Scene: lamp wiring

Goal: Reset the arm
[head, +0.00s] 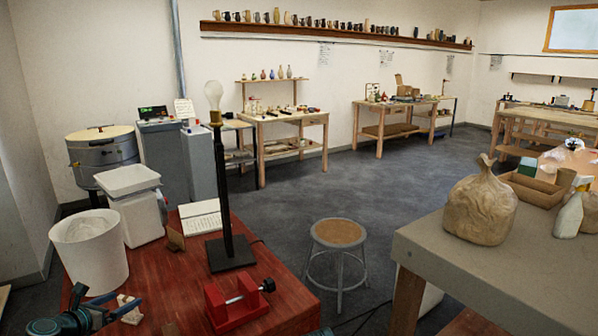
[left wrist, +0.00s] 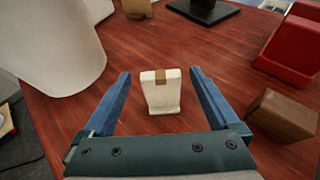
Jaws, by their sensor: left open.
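My left gripper (head: 103,305) is low at the left front of the red table in the head view. In the left wrist view its blue fingers (left wrist: 160,78) are spread apart. A small white block with a brown strip on top (left wrist: 160,97) shows between them, with a gap on each side; it also shows beside the gripper in the head view (head: 131,312). A lamp with a black post (head: 224,190) and a clear bulb (head: 213,93) stands upright on the table. My right gripper cannot be made out.
A red vise (head: 225,309) stands at the table's front right. A white bin (head: 90,250) is at the left. A brown block (left wrist: 285,115) lies right of my left gripper. A stool (head: 338,233) stands on the floor.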

